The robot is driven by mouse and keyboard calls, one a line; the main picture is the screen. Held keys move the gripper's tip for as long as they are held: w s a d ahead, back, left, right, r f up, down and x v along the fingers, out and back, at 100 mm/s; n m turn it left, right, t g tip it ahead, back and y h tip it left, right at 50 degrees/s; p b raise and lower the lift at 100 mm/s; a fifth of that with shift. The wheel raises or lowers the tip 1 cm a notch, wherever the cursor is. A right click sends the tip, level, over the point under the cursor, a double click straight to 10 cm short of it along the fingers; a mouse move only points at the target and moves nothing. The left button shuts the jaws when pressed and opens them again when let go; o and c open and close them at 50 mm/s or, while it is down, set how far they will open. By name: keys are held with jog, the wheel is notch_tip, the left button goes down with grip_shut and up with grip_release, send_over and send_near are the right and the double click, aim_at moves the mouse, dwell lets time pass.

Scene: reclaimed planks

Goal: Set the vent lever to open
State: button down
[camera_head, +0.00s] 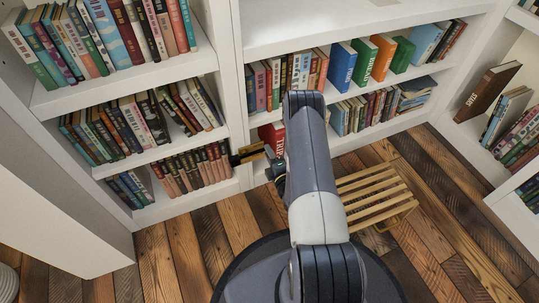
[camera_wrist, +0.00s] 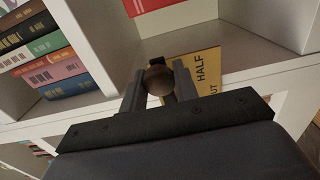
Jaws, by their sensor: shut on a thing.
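The vent lever's round brown knob (camera_wrist: 159,79) sits between the two fingers of my gripper (camera_wrist: 160,88) in the wrist view. The gripper is shut on the knob. Behind it is a yellow label plate (camera_wrist: 205,72) reading "HALF", with "UT" partly visible below. The rest of the lettering and most of the lever arm are hidden by the gripper. In the head view the plate (camera_head: 248,154) shows on the white shelf upright, left of my gripper (camera_head: 272,166). The lever's exact setting cannot be told.
White bookshelves (camera_head: 325,36) full of books surround the plate. A red book (camera_head: 273,136) stands just above my gripper. A slatted wooden stool (camera_head: 375,195) stands on the plank floor, right of my arm. Open floor (camera_head: 180,255) lies at the lower left.

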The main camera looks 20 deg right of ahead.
jog(key=c, duration=1.2)
grip_release()
jog(key=shift+o, duration=0.2)
jog(key=s+p, duration=0.3)
jog(key=s, duration=0.7)
jog(key=shift+s, duration=0.4)
jog(key=w+b, duration=0.3)
jog(key=w, duration=0.8)
jog(key=shift+f+m, duration=0.1)
jog(key=shift+m, duration=0.2)
jog(key=shift+s, duration=0.1)
